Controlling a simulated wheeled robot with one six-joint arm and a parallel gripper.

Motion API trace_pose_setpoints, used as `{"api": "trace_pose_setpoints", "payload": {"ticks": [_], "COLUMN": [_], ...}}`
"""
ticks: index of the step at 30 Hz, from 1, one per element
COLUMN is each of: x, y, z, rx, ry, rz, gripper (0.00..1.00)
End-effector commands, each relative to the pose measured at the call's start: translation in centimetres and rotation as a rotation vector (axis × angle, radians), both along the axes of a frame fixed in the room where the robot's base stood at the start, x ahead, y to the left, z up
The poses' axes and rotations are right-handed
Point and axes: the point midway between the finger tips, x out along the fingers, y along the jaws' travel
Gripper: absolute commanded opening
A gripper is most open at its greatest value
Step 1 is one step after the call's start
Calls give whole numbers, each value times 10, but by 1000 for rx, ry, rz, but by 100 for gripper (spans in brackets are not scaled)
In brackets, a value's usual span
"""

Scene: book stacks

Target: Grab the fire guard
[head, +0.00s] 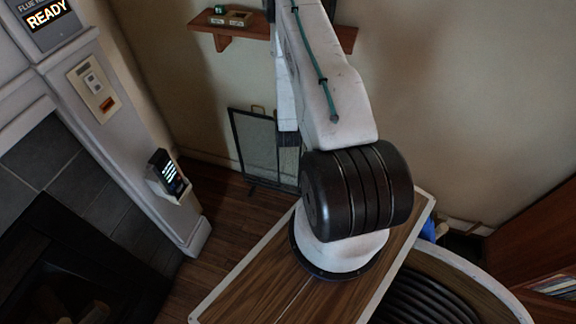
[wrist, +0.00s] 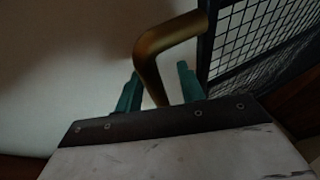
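The fire guard (head: 254,146) is a dark-framed mesh screen standing on the floor by the back wall in the head view, its right part hidden behind my arm. In the wrist view its black mesh (wrist: 248,38) fills the upper right. Its brass handle (wrist: 150,58) is a bent bar that runs down between the two green fingers of my gripper (wrist: 159,72). The fingers are apart, with a gap on each side of the handle. The handle's lower end is hidden behind the gripper's dark front edge.
A small wooden wall shelf (head: 240,27) holds small items above the guard. The fireplace surround (head: 130,130) stands on the left, with a device (head: 168,172) on it. My base top fills the lower middle. Bare floor shows between the fireplace and the guard.

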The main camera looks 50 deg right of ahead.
Motion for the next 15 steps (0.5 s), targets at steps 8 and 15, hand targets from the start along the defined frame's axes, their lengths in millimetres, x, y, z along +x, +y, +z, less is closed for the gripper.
{"api": "trace_pose_setpoints", "payload": {"ticks": [8, 15], "x": [0, 0], "y": [0, 0], "z": [0, 0], "rx": [1, 1], "ry": [1, 1], "rz": [0, 0], "gripper": [8, 0]}}
